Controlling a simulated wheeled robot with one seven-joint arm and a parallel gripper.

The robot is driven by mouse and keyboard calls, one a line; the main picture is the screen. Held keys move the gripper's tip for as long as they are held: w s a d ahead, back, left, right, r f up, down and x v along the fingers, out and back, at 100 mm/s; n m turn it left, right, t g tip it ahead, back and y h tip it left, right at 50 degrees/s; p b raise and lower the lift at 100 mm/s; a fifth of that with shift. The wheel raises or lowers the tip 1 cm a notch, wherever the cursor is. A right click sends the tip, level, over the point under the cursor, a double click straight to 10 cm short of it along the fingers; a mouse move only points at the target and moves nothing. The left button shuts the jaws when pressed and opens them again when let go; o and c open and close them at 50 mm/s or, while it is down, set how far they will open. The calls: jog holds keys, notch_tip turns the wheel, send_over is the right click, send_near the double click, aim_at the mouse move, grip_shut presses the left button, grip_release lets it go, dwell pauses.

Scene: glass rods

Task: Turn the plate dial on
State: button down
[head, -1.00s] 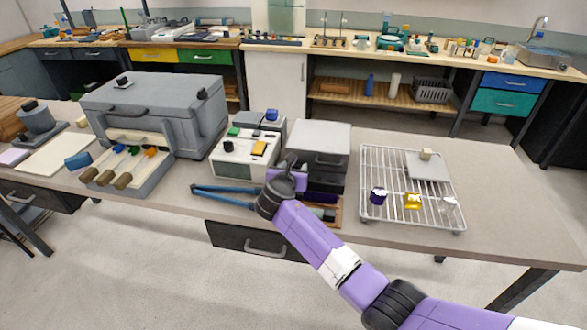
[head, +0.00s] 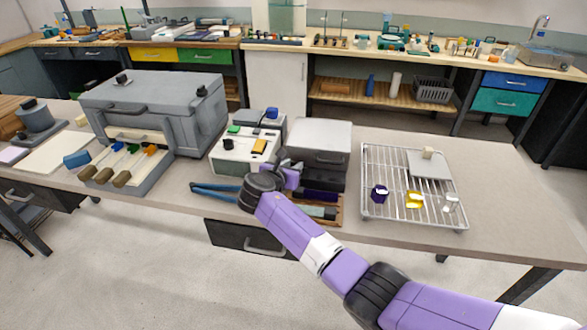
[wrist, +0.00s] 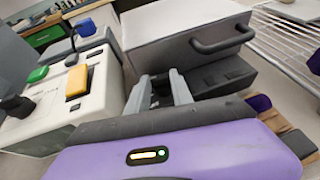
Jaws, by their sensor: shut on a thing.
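My gripper (wrist: 159,92) is in front of the grey box with a bar handle (wrist: 190,30). Its two grey fingers are close around a small dark thing (wrist: 160,97), mostly hidden between them; I cannot tell whether it is the plate dial. In the head view my gripper (head: 292,172) is at the lower left of the same box (head: 318,135). A white unit (head: 222,163) stands to the left, with a black knob (head: 228,144), a green button (head: 234,129) and a yellow switch (head: 259,146). The black knob (wrist: 17,106) is apart from my fingers.
Blue-handled tongs (head: 212,190) lie left of my wrist. A wire rack (head: 385,160) with small items is to the right. A big grey chest (head: 150,95) stands at the left. The bench right of the rack (head: 510,200) is clear.

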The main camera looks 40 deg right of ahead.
jog(key=b, duration=0.1)
jog(key=m+g, duration=0.1)
jog(key=m+g+h+b, duration=0.1)
jog(key=shift+w+a+f+b, duration=0.1)
jog(key=shift+w+f+b, duration=0.15)
jog(key=shift+w+b, duration=0.1)
jog(key=m+g+b, duration=0.1)
jog(key=b, duration=0.1)
jog(key=m+g+b, duration=0.1)
jog(key=shift+w+g+h+b, duration=0.15)
jog(key=shift+g+h+b, duration=0.15)
jog(key=shift+b, duration=0.6)
jog(key=m+g+b, duration=0.1)
jog(key=b, duration=0.2)
jog(key=m+g+b, duration=0.1)
jog(key=b, duration=0.2)
jog(key=shift+w+f, duration=0.1)
jog(key=shift+w, duration=0.1)
jog(key=shift+r+m+g+b, duration=0.25)
jog(key=shift+m+g+b, duration=0.3)
jog(key=shift+b, duration=1.55)
jog(key=c, duration=1.2)
grip_release()
jog(key=shift+o, duration=0.4)
jog(key=shift+w+r, duration=0.1)
